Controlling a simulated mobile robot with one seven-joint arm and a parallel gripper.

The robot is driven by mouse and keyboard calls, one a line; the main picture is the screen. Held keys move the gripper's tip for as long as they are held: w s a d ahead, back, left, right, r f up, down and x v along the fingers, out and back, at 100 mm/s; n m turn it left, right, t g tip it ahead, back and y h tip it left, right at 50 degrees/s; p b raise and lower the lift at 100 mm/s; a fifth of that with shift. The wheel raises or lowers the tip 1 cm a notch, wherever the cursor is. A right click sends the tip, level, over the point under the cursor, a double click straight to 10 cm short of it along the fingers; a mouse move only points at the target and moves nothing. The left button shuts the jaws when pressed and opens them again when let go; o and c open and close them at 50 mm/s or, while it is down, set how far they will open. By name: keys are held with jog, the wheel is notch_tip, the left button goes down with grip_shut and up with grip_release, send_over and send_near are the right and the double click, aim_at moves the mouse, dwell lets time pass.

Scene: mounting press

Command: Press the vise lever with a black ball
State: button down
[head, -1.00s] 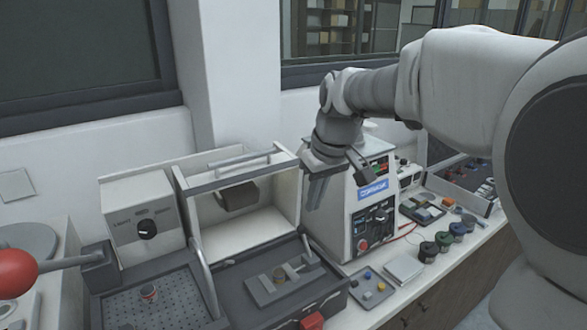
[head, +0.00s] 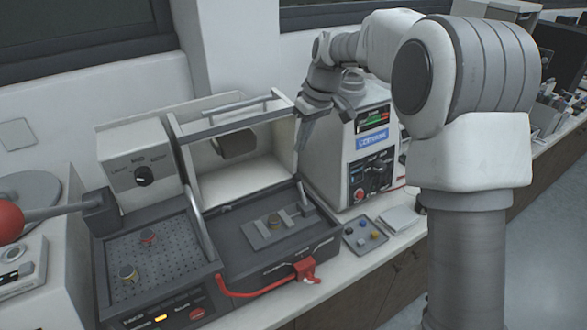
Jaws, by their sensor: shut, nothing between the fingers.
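A small grey vise (head: 262,241) sits in the open dark tray of a hooded box, with a small brownish piece (head: 274,222) in it. A dark upright part (head: 305,201) stands at the vise's right end. I cannot make out whether it is the lever or whether it bears a black ball. My gripper (head: 302,145) is shut and empty. It points down beside the right edge of the raised hood, above and behind the vise, and looks apart from it. Its fingertips are small and hard to make out against the hood and cabinet.
The raised hood (head: 246,176) stands behind the tray. A red handle (head: 306,269) is at the tray's front edge. A red ball (head: 8,222) on a grey arm is at far left. A white cabinet (head: 345,150) and a tray of coloured buttons (head: 364,236) stand to the right.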

aim_at(301, 189)
jog(key=shift+f, duration=0.15)
jog(key=x, duration=0.9)
jog(key=shift+f, duration=0.4)
jog(key=shift+b, duration=0.35)
